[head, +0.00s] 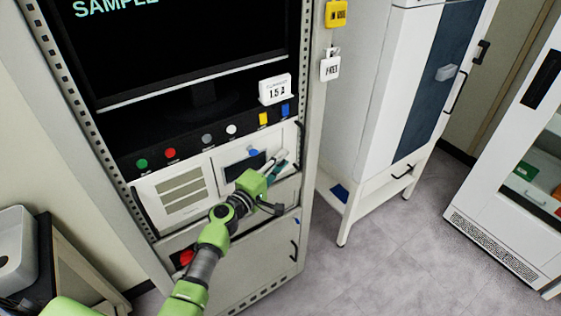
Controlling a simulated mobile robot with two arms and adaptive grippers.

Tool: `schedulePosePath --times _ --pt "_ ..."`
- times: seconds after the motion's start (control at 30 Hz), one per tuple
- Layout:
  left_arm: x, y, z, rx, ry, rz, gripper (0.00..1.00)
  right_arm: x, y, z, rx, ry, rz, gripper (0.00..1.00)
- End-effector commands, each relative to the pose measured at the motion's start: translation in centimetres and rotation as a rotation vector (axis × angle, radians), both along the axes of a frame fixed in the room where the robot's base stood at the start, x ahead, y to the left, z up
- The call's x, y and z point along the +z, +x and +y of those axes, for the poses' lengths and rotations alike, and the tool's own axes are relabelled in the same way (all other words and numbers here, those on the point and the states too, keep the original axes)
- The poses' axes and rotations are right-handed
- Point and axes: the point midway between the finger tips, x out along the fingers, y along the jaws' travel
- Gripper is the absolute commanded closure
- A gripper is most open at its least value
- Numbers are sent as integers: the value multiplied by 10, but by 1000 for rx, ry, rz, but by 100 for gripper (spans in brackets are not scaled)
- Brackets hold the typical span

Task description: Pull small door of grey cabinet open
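The grey cabinet (312,120) is a tall rack on the left half of the head view, with a dark screen in its upper part. A small pale door-like panel (228,160) with a dark window and a blue dot sits below the button row, and it looks closed. My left gripper (277,163) is in front of this panel's right side, close to its right edge. The gripper and wrist cover part of the panel and any handle there. I cannot tell if the fingers touch it or how far apart they are. My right gripper is out of view.
A button row (207,139) runs above the panel, with a white number sign (276,90) over it. Below is a lower panel with a dark handle (294,251). A white cabinet on legs (372,80) stands at right. The floor (390,265) in front is clear.

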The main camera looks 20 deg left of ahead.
Motion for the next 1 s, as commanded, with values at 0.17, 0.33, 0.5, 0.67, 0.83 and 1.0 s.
schedulePosePath --times 0.17,0.33,0.5,0.67,0.83,1.0 --pt "0 0 0 0 0 1 100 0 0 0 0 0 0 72" --pt "-2 -3 -2 -19 2 0 100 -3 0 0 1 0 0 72" --pt "-4 -13 -9 -83 5 0 100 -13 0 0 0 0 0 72" --pt "-7 -30 -22 -192 5 0 100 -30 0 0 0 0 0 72" --pt "-9 -55 -35 -338 7 -1 100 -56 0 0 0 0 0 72" --pt "-9 -81 -45 -484 7 0 100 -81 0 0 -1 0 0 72"
